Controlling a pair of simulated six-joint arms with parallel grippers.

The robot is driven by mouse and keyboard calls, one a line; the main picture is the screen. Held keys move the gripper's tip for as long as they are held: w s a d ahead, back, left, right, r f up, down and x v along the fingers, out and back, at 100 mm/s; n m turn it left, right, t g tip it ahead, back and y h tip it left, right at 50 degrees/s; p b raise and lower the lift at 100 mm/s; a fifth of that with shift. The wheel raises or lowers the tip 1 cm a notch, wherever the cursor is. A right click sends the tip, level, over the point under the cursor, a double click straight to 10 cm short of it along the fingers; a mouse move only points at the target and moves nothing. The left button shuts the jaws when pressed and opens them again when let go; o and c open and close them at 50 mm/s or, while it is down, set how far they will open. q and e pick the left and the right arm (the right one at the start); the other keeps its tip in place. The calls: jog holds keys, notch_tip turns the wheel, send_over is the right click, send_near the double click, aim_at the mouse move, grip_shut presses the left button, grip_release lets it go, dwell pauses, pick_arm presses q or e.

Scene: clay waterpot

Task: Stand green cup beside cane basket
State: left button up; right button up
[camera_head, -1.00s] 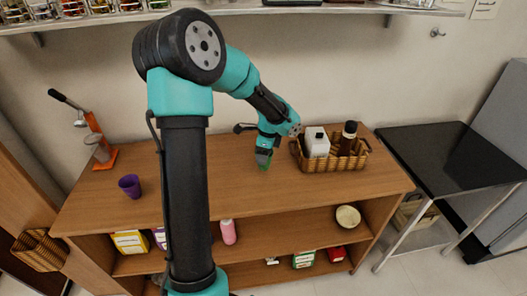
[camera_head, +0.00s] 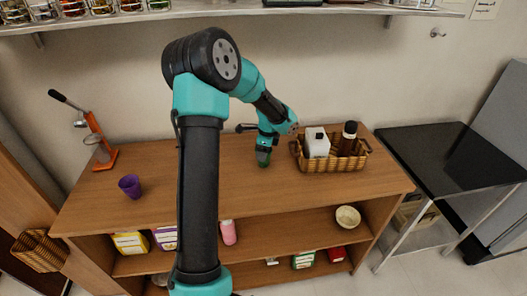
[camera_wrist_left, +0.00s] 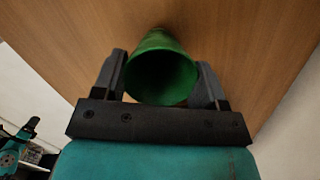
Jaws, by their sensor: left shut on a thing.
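The green cup (camera_wrist_left: 162,72) shows in the left wrist view between the two fingers of my left gripper (camera_wrist_left: 163,82), its open mouth toward the camera. The gripper is shut on it. In the head view the left gripper (camera_head: 263,154) points down over the wooden top, just left of the cane basket (camera_head: 334,163). Only a little of the green cup (camera_head: 263,163) shows below the fingers, at or near the surface; I cannot tell whether it touches. The basket holds a white container and a dark bottle. My right gripper is not in view.
A purple cup (camera_head: 130,187) and an orange juicer press (camera_head: 98,142) stand at the left of the wooden shelf top (camera_head: 210,195). A black-topped table (camera_head: 445,155) is at the right. The wood in front of the gripper is clear.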

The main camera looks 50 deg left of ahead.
pick_arm(q)
jog(key=shift+f, duration=0.25)
jog(key=o, duration=0.9)
jog(key=r, duration=0.4)
jog(key=d+r, duration=0.1)
jog(key=r, duration=0.3)
jog(key=w+r, duration=0.1)
jog(key=r, duration=0.3)
jog(key=shift+d, duration=0.25)
